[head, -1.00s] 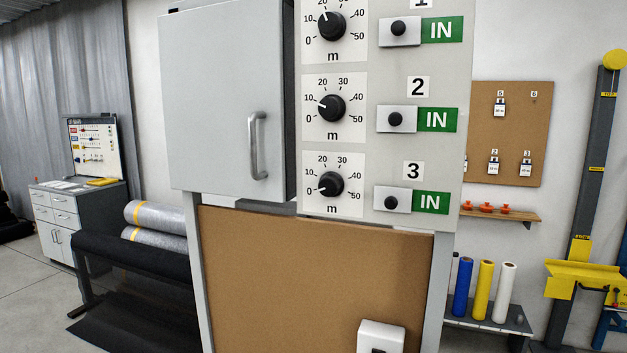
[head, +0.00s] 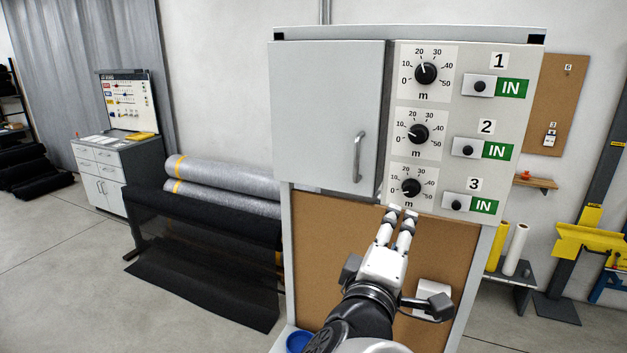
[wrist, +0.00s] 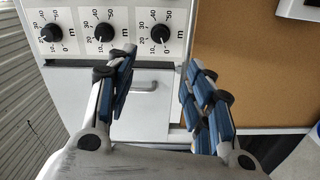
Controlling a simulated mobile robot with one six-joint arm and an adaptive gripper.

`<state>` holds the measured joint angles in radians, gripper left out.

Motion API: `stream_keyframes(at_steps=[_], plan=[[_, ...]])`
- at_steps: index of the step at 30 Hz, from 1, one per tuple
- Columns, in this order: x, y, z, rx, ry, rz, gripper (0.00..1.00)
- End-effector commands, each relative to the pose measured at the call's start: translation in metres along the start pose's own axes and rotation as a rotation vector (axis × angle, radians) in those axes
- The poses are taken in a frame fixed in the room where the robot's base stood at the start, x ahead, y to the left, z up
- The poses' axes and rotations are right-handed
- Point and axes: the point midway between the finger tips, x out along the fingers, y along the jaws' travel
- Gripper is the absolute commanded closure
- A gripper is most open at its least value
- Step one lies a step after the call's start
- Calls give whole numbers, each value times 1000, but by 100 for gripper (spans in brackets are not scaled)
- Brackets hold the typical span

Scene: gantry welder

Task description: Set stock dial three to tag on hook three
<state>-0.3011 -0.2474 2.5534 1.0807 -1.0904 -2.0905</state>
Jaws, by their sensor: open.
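Stock dial three (head: 411,187) is the lowest black knob on the cabinet's pale panel, with a scale from 0 to 50 m. Its mark points left, near the low end of the scale. It also shows in the wrist view (wrist: 160,33), beyond the fingertips. My gripper (head: 402,209) is open and empty, just below dial three in the head view, apart from it as far as I can tell; its fingers also show in the wrist view (wrist: 158,62). The tag on hook three (head: 549,139) hangs on the brown pegboard at right; its writing is too small to read.
Dial one (head: 426,74) and dial two (head: 418,134) sit above dial three. Sliders with green IN signs (head: 484,206) are to their right. The cabinet door (head: 330,110) with a handle is left. A brown board (head: 330,250) is below. Fabric rolls (head: 220,175) lie left.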

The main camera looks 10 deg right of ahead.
Motion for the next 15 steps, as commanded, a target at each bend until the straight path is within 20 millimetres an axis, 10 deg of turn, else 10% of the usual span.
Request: stream_keyframes(at_steps=[15], plan=[[93, -1, 2, 2, -3, -1, 52]])
